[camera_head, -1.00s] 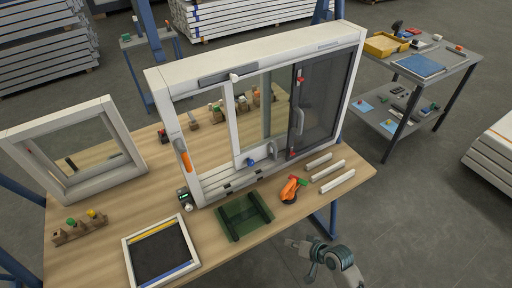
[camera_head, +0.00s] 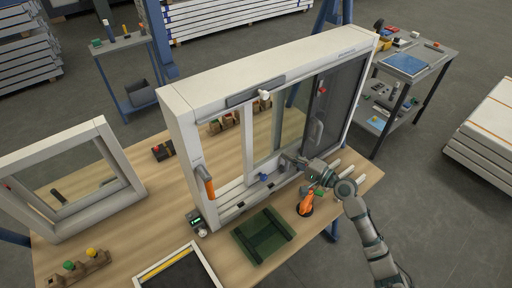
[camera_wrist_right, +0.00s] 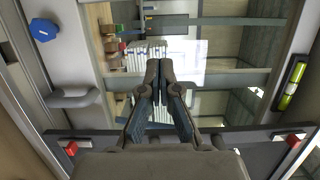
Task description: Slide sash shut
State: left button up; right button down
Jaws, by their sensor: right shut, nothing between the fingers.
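A white window frame (camera_head: 180,140) stands upright on the workbench. Its sash has a pale upright stile (camera_head: 249,140) standing apart from the left jamb, with an open gap between them. A dark panel (camera_head: 340,95) fills the right part. A blue knob (camera_head: 264,177) sits low by the stile; it also shows in the wrist view (camera_wrist_right: 43,30). My right gripper (camera_head: 284,159) is at the lower middle of the window, right of the stile. In the wrist view its fingers (camera_wrist_right: 160,65) are shut and empty, with a grey handle (camera_wrist_right: 75,98) to their left, apart from them. My left gripper is out of view.
An orange-handled piece (camera_head: 208,187) is on the left jamb. An orange tool (camera_head: 306,203), a green tray (camera_head: 262,238) and white strips lie before the window, near my right arm. A smaller frame (camera_head: 70,185) stands at left. Bare bench (camera_head: 170,205) lies between the frames.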

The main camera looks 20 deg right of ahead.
aim_at(254, 147)
jog(key=p+x, duration=0.1)
jog(key=x, duration=0.8)
jog(key=shift+d, duration=0.1)
jog(key=a+p, duration=0.1)
jog(key=s+a, duration=0.1)
jog(key=a, duration=0.1)
jog(key=shift+s+a+p, duration=0.25)
jog(key=shift+p, duration=0.15)
jog(key=shift+a+f, duration=0.1)
jog(key=shift+a, duration=0.35)
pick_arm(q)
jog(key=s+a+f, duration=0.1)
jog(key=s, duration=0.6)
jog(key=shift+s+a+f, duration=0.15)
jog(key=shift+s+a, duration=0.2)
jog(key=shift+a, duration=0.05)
pick_arm(e)
jog(key=shift+d, duration=0.1)
